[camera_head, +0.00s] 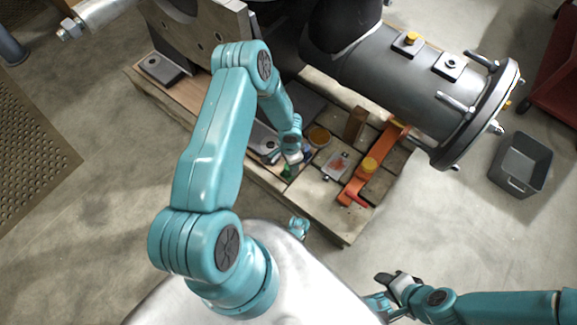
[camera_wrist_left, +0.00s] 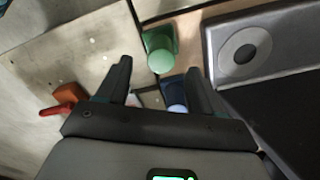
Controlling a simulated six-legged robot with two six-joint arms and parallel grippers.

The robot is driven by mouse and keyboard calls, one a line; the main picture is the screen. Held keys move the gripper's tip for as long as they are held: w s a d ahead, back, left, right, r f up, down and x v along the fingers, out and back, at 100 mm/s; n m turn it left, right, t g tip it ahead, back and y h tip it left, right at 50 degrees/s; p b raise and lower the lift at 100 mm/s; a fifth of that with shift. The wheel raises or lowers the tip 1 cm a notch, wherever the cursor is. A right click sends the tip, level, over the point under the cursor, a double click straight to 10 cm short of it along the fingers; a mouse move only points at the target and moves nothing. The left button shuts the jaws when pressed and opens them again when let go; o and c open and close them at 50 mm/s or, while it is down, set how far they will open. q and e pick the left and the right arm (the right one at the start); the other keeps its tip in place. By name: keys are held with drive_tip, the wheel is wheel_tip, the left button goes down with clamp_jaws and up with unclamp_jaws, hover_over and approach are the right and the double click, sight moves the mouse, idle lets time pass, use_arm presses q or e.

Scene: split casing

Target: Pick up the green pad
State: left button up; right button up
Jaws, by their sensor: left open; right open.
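The green pad (camera_wrist_left: 160,48) has a round green knob and lies just beyond my left fingertips in the left wrist view, between them from side to side. In the head view a small part of the green pad (camera_head: 286,172) shows on the pallet beside my left gripper. My left gripper (camera_wrist_left: 157,72) is open with nothing between its fingers; its arm partly covers it in the head view. My right gripper (camera_head: 384,279) is open and empty at the lower right, over the floor, away from the pallet.
A large grey pipe casing (camera_head: 400,85) stands behind. A blue knob (camera_wrist_left: 178,108) is near the left fingers. A dark bin (camera_head: 521,163) is on the floor at right.

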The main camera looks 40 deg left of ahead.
use_arm(q)
wheel_tip(320, 180, down, 5)
drive_tip(key=shift+s+a+f+b, duration=0.1)
drive_tip(key=shift+s+f+b, duration=0.05)
drive_tip(key=shift+b, duration=0.95)
drive_tip(key=c, duration=1.1)
drive_tip(key=shift+c, duration=0.2)
drive_tip(key=shift+r, duration=0.2)
wheel_tip(320, 180, up, 20)
drive_tip(key=p, duration=0.7)
drive_tip(key=shift+f, duration=0.1)
